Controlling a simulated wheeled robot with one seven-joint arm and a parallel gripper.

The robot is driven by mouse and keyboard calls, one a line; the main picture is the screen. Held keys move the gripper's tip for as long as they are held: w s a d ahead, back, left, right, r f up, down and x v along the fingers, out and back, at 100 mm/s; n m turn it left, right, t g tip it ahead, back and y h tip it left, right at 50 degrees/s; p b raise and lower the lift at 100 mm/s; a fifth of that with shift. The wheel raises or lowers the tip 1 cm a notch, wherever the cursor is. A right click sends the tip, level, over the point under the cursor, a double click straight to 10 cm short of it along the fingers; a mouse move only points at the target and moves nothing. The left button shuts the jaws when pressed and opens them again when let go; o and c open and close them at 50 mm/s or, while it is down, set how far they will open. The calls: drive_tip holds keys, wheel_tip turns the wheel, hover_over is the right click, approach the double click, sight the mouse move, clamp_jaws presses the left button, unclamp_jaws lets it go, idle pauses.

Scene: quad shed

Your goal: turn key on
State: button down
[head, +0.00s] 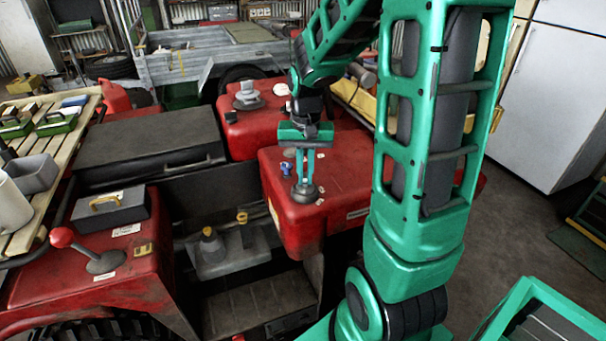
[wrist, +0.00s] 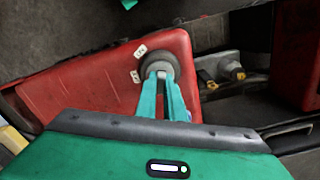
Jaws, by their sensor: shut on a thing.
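The key (wrist: 162,73) is a small light-grey piece on top of a dark round switch base (wrist: 163,60). In the head view the base (head: 306,194) sits on the top of a red housing (head: 345,165), near its front edge. My gripper (head: 304,182) reaches down from above. In the wrist view its two teal fingers (wrist: 162,80) close in on the key and hide much of it. My gripper is shut on the key. Small white labels (wrist: 141,51) lie beside the base; I cannot read them.
A small blue-and-white part (head: 286,169) stands just left of my fingers. A grey knob (head: 247,95) tops another red housing behind. A red-balled lever (head: 62,237) and a grey case (head: 110,208) are at left. A slatted bench (head: 25,235) holds boxes.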

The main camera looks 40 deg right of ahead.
idle(0.3)
drive_tip(key=m, duration=0.4)
drive_tip(key=shift+m, duration=0.4)
drive_tip(key=c, duration=1.9)
unclamp_jaws()
drive_tip(key=shift+o, duration=0.2)
drive_tip(key=shift+r, duration=0.1)
drive_tip(key=shift+r, duration=3.9)
